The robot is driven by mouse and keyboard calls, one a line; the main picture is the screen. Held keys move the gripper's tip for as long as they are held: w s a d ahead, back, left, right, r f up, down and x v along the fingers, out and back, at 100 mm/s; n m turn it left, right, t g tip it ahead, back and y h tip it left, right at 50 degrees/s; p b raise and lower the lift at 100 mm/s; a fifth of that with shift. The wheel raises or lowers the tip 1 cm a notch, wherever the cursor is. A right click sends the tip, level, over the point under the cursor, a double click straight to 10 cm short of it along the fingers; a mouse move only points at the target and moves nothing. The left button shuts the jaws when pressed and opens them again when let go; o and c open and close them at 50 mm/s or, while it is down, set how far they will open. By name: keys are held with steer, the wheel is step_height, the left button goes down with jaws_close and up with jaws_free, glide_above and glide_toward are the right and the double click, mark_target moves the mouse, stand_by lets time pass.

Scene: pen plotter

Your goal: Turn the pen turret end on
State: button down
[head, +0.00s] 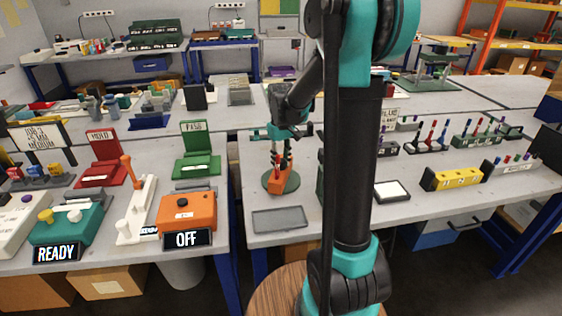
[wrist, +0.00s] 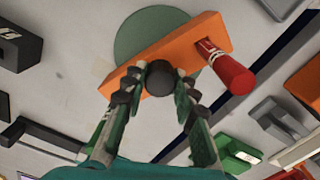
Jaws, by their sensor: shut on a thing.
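The pen turret is an orange bar (wrist: 190,48) on a round green base (wrist: 150,30). A red pen or peg (wrist: 230,75) with a white band stands at one end of the bar. A dark round knob (wrist: 160,78) sits near the bar's middle. My gripper (wrist: 160,92) reaches down over the bar, its two fingers closed on the knob from either side. In the head view the turret (head: 278,184) stands on its green disc on the middle table, with my gripper (head: 279,160) just above it. The fingers hide part of the bar.
A flat grey tray (head: 280,218) lies in front of the turret. A white-topped black pad (head: 392,190) and a yellow block (head: 452,178) are to the right. The left table holds an orange box (head: 187,211) with an OFF sign (head: 187,239).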

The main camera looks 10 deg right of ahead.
steer(key=shift+n, duration=2.5)
steer(key=c, duration=1.2)
jaws_free()
steer(key=shift+r, duration=0.1)
step_height(320, 180, up, 12)
steer(key=shift+f, duration=0.1)
